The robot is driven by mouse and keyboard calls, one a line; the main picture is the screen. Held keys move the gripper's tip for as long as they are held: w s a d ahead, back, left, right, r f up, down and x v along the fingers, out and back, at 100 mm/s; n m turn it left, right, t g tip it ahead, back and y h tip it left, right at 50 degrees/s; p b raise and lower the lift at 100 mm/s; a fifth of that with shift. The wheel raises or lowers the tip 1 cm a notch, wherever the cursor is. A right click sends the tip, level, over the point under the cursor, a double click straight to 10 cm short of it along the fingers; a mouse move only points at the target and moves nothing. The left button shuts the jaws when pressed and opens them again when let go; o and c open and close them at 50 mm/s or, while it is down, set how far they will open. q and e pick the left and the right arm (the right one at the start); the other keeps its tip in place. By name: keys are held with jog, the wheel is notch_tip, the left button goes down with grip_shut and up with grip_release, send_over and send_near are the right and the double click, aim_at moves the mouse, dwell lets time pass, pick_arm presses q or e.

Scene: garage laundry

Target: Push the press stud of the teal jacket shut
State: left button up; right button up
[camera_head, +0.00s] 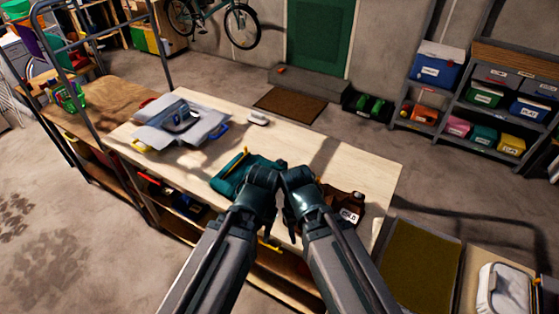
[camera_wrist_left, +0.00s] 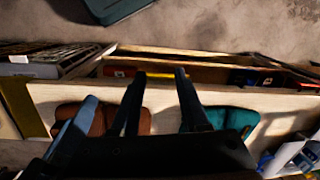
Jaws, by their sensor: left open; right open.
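The teal jacket (camera_head: 230,178) lies folded on the light wooden table, partly behind my left arm in the head view. It also shows in the left wrist view (camera_wrist_left: 230,121), to the right of my left gripper's fingers. The press stud cannot be made out. My left gripper (camera_wrist_left: 160,75) is open and empty, with its two dark fingers apart above the table's edge. My right gripper (camera_head: 292,170) is open, close beside the left one, to the right of the teal jacket. The two wrists hide part of the table between the garments.
A brown garment with a white tag (camera_head: 350,214) lies right of my right gripper. A small white object (camera_head: 257,118) lies on the back edge. The table's back right is clear.

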pick_arm(q)
jog(key=shift+c, duration=0.3)
grip_shut()
dwell(1.4)
